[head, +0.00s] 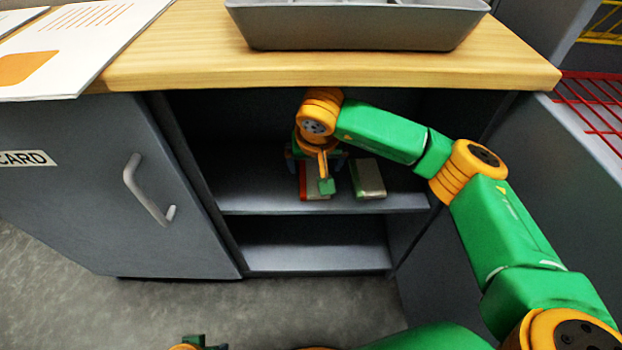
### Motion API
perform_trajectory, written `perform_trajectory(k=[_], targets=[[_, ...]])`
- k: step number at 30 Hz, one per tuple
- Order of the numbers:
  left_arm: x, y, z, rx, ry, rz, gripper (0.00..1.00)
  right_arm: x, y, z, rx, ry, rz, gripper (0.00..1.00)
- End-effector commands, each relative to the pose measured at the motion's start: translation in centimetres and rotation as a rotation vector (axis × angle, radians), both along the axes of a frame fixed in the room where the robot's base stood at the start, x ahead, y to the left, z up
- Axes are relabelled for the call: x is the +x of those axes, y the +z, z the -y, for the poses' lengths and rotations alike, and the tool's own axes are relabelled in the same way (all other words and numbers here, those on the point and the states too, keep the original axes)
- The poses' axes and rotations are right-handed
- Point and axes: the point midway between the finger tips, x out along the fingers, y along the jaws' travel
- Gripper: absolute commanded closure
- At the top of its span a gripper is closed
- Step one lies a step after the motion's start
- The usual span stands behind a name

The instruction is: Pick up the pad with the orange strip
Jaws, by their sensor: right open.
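A pad with an orange-red strip (309,190) along its left edge lies on the upper shelf inside the open cabinet. My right gripper (318,168) is open above this pad, and its wrist and fingers hide much of the pad. I cannot tell whether the fingers touch it. A second pad (369,178), pale with a dark green edge, lies just to the right on the same shelf. Part of what looks like my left gripper (197,344) shows at the bottom edge, cut off, so its jaws cannot be judged.
The upper shelf (250,199) has free room left of the pads, and the lower shelf (315,258) looks empty. The wooden tabletop (180,55) overhangs the opening. A grey tray (350,28) stands on it. A cabinet door (90,190) is at left, a red wire rack (592,105) at right.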

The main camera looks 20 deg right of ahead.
Motion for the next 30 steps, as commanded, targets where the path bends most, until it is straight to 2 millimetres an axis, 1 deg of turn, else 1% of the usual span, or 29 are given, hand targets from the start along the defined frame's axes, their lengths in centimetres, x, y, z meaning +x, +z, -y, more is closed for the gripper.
perform_trajectory(k=[5,6,9,12,16,30], targets=[[0.0,0.3,0.0,0.0,0.0,0.003,0.53,1.6,-0.1,0.4,0.002,-0.002,0.0,0.0],[0.1,0.8,0.0,-0.003,0.0,0.011,0.53,1.9,-1.3,0.5,0.002,-0.001,-0.002,0.0],[-0.1,2.5,0.1,-0.006,-0.001,0.022,0.53,2.6,-3.4,0.7,0.001,-0.001,-0.003,0.0],[-0.4,3.8,0.0,-0.007,-0.002,0.029,0.53,3.1,-4.5,0.8,0.002,-0.001,-0.002,0.0],[-0.6,4.4,0.0,-0.007,-0.002,0.029,0.53,3.3,-4.8,0.8,0.001,0.0,-0.001,0.0],[-0.5,4.2,0.0,-0.008,-0.002,0.029,0.53,3.3,-5.0,0.8,0.002,0.001,0.0,0.0]])
